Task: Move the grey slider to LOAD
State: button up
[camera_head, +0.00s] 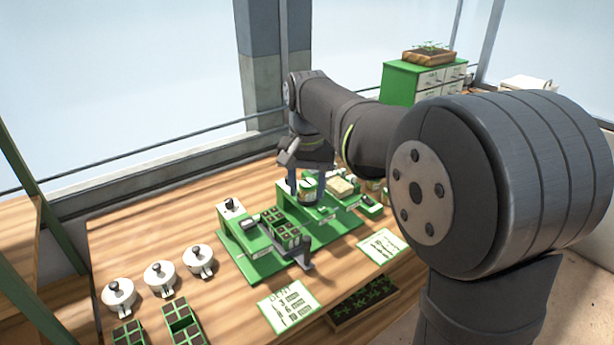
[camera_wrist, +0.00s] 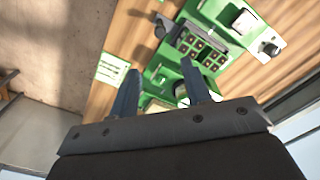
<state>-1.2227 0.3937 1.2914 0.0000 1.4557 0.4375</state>
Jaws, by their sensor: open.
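The green seeder (camera_head: 237,262) stands in the middle of the bench, with a dark-celled seed tray (camera_head: 280,225) on it. A grey block (camera_head: 249,224) sits beside the tray on the left; it may be the grey slider, but I cannot tell for sure. A dark grey upright piece (camera_head: 304,257) stands at the front right of the tray. I cannot read a LOAD label. My gripper (camera_wrist: 160,85) is open and empty above the seeder, pointing down. In the wrist view the seed tray (camera_wrist: 197,48) lies beyond the right finger.
Several white lidded pots (camera_head: 160,276) stand in a row on the left. Small green trays (camera_head: 182,320) are at the front left. Printed cards (camera_head: 288,303) lie along the front edge. A green drawer cabinet (camera_head: 400,82) is at the back right. The bench behind the pots is clear.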

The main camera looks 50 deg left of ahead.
aim_at(308, 238)
notch_tip(308, 238, up, 2)
jog(key=shift+r, duration=0.2)
jog(key=shift+f, duration=0.1)
dwell(0.5)
notch_tip(308, 238, down, 17)
jog(key=shift+f, duration=0.2)
jog(key=shift+w, duration=0.15)
dwell(0.3)
jog(key=shift+r, duration=0.1)
